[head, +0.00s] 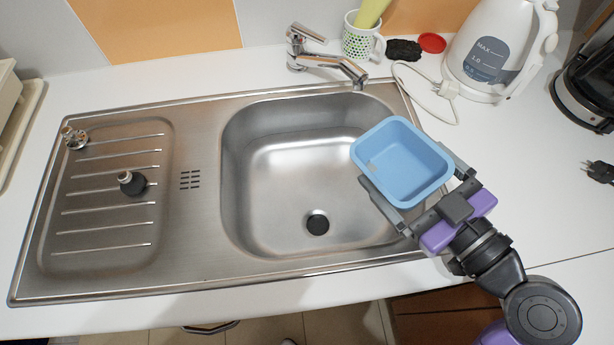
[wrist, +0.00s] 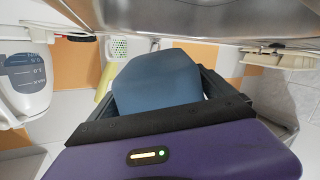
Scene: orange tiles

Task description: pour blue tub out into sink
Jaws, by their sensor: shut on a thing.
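The blue tub (head: 405,163) is held over the right edge of the sink in the head view. Its open top faces up toward the camera and a small pale patch shows inside near its left wall. My gripper (head: 385,195) is shut on the tub, with one dark finger along each side. In the wrist view the tub (wrist: 158,84) shows as a blue-grey shape between the fingers of my gripper (wrist: 160,95). The steel sink (head: 290,215) has its basin left of the tub, and the basin looks empty with a dark drain near the front.
A chrome faucet (head: 325,58) stands behind the basin. A dotted mug (head: 362,40), a red lid (head: 432,43) and a white kettle (head: 495,50) stand at the back right. Two small items lie on the drainboard (head: 105,215). A coffee pot (head: 588,85) is at far right.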

